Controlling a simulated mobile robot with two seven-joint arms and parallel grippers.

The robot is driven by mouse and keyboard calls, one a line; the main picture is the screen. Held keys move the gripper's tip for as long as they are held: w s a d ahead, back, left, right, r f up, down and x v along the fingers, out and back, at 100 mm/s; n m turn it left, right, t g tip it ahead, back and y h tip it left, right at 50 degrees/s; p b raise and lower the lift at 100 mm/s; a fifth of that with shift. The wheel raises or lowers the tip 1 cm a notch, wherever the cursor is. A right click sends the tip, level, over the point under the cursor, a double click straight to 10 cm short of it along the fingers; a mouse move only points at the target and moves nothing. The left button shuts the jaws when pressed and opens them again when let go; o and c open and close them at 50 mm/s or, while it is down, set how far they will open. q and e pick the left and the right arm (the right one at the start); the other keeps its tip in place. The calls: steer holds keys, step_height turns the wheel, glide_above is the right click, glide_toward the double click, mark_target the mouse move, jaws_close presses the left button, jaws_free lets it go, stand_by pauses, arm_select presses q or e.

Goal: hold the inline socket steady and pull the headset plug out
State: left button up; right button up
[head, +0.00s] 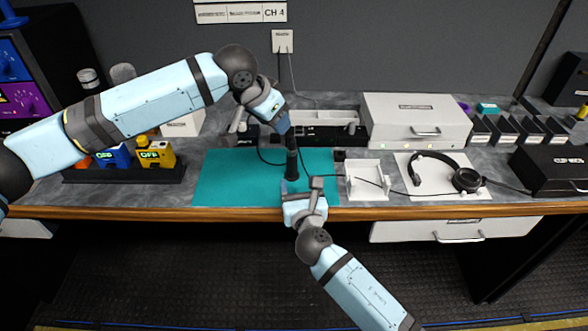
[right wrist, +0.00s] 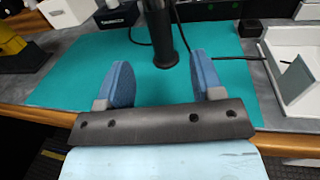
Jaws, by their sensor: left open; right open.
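A black cylinder (head: 291,163), which looks like the inline socket, stands upright on the teal mat (head: 225,180). It also shows in the right wrist view (right wrist: 160,38), beyond and between my right fingertips. A seam between socket and headset plug cannot be made out. My left gripper (head: 284,128) is open, pointing down at the cylinder's top and hiding part of it; I cannot tell whether it touches. My right gripper (head: 303,186) is open and low in front of the cylinder, with empty space between its blue fingers (right wrist: 160,82). Thin black cables run beside the cylinder.
The black headset (head: 467,180) lies on a white pad at right, its cord running left. A white holder (head: 367,184) stands right of the mat. A white drawer box (head: 415,118) stands behind. Yellow and blue items (head: 156,153) stand at left. The mat's left side is clear.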

mark_target(291, 137)
steer(key=w, duration=0.4)
steer(key=w+a, duration=0.1)
steer(key=w, duration=0.2)
steer(key=shift+a, duration=0.1)
steer(key=c, duration=1)
arm_select(q)
steer(key=shift+o, duration=0.8)
steer(key=w+d+r+g+y, duration=0.3)
steer(key=r, duration=0.1)
steer(key=shift+m, duration=0.3)
steer(key=f, duration=0.4)
steer(key=w+d+f, duration=0.1)
steer(key=f, duration=0.1)
steer(key=shift+f, duration=0.35)
steer(key=shift+s+a+f, duration=0.15)
steer(key=shift+f, duration=2.5)
